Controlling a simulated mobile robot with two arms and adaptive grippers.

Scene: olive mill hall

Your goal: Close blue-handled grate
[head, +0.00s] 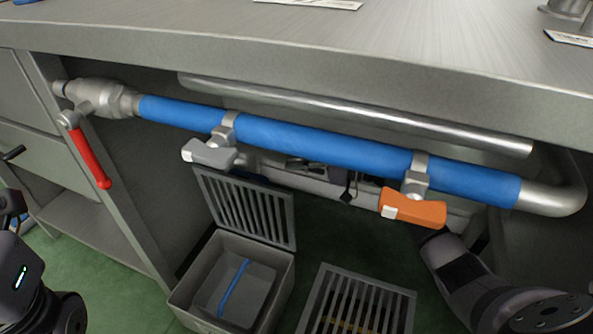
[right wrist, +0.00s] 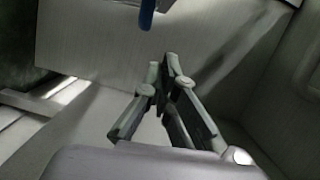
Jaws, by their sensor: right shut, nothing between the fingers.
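A slotted grey grate (head: 250,208) stands tilted up and open at the back of a grey box (head: 184,291) in the floor. A blue bar (head: 233,287) shows inside the box; I cannot tell whether it is the grate's handle. In the right wrist view my right gripper (right wrist: 164,62) is shut and empty, its fingertips together. A blue rounded end (right wrist: 147,13) shows beyond the fingertips, apart from them. In the head view my right arm reaches in under the counter from the right, its front end largely hidden by the pipe and orange valve handle. My left gripper is not in view.
A blue-sleeved pipe (head: 320,146) crosses above the box, with grey (head: 208,154), orange (head: 413,208) and red (head: 88,155) valve handles. A second grate (head: 368,296) with something yellow beneath lies to the right. The counter (head: 300,45) overhangs everything. Green floor lies left.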

